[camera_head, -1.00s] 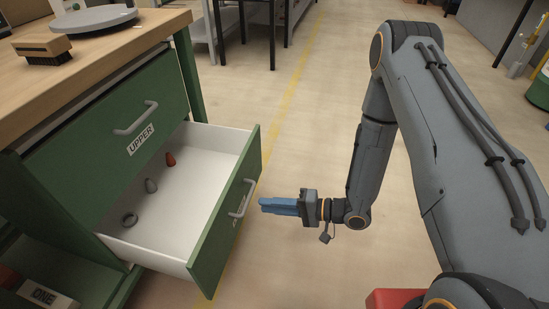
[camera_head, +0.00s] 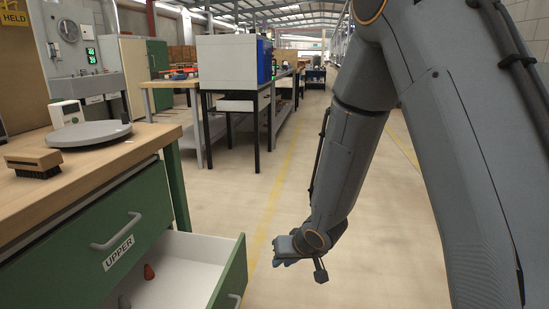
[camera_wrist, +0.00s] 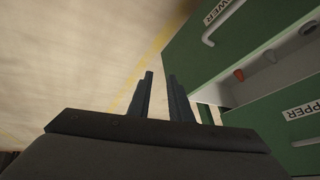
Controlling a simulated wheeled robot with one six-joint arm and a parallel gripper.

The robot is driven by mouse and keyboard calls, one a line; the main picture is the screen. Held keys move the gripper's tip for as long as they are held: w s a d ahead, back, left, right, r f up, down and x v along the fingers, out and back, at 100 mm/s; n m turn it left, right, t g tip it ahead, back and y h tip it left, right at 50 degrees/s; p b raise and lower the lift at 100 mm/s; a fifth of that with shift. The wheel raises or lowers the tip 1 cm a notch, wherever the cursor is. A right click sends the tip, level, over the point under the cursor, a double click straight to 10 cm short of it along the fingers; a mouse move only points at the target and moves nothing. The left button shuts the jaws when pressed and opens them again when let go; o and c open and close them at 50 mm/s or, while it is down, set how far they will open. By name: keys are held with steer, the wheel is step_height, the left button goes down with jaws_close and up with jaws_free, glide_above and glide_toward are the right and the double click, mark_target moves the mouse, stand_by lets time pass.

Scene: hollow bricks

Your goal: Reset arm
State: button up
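My gripper (camera_head: 283,262) hangs over the floor to the right of the open lower drawer, apart from it. In the wrist view its two dark fingers (camera_wrist: 161,90) stand apart with nothing between them. The gripper is open and empty. The arm is bent, with the forearm running down to the wrist. In the head view the wrist hides part of the fingers.
The open drawer (camera_head: 232,270) sticks out below the shut UPPER drawer (camera_head: 120,230). It holds a red piece (camera_wrist: 239,74), a grey piece (camera_wrist: 270,57) and a ring (camera_wrist: 307,28). A brush (camera_head: 34,163) and grey disc (camera_head: 90,134) sit on the bench. Floor to the right is clear.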

steer(key=s+d+r+n+g+h, duration=0.1)
steer(key=s+r+g, duration=0.1)
steer(key=s+r, duration=0.55)
steer(key=s+d+r+g+h+p, duration=0.15)
steer(key=s+r, duration=0.35)
steer(key=s, duration=0.6)
steer(key=s+d+r+n+g+h+b, duration=0.1)
steer(key=s+r+g, duration=0.1)
steer(key=s+r, duration=0.55)
steer(key=s+d+r+m+p, duration=0.2)
steer(key=d+r+m+p, duration=0.2)
steer(key=d+r+p, duration=0.9)
steer(key=p, duration=0.9)
steer(key=shift+r, duration=0.4)
